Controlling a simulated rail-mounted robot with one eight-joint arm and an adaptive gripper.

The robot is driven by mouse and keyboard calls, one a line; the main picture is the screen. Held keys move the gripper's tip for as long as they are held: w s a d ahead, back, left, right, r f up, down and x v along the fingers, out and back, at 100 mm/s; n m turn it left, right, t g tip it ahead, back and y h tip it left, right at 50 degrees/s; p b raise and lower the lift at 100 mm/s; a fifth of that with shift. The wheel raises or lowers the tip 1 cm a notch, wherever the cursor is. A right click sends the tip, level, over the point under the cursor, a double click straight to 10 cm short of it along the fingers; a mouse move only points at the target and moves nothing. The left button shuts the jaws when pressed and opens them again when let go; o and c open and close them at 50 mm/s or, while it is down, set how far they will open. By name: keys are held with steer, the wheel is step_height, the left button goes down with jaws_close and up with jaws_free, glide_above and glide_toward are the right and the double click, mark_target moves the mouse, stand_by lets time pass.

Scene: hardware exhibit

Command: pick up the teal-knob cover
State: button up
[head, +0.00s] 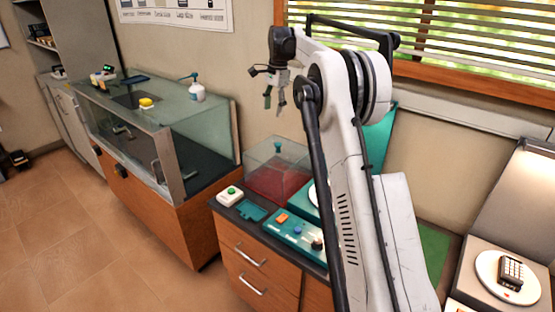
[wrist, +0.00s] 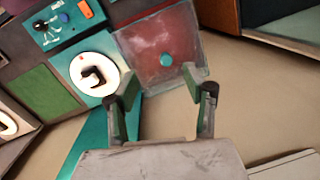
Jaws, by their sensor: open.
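The teal-knob cover (head: 264,160) is a clear box with a teal knob on top. It stands over a dark red base on the counter in the head view. In the wrist view the cover (wrist: 140,42) is seen from above, its round teal knob near the middle. My gripper (head: 274,101) is open and empty, pointing down, and appears well above the cover in the head view. In the wrist view my gripper's fingers (wrist: 160,76) are spread, with the knob seen between and beyond their tips. Nothing touches the cover.
A glass display case (head: 165,135) stands to the left.

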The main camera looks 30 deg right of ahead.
steer(key=m+p, duration=0.2)
glide_toward(278, 144)
steer(key=shift+g, duration=0.4)
steer(key=f, duration=0.5)
steer(key=shift+w+a+f, duration=0.3)
steer(key=shift+a, duration=0.05)
steer(key=shift+w+f+p, duration=0.2)
steer(key=shift+f+p, duration=0.5)
steer(key=shift+f, duration=1.85)
jaws_close()
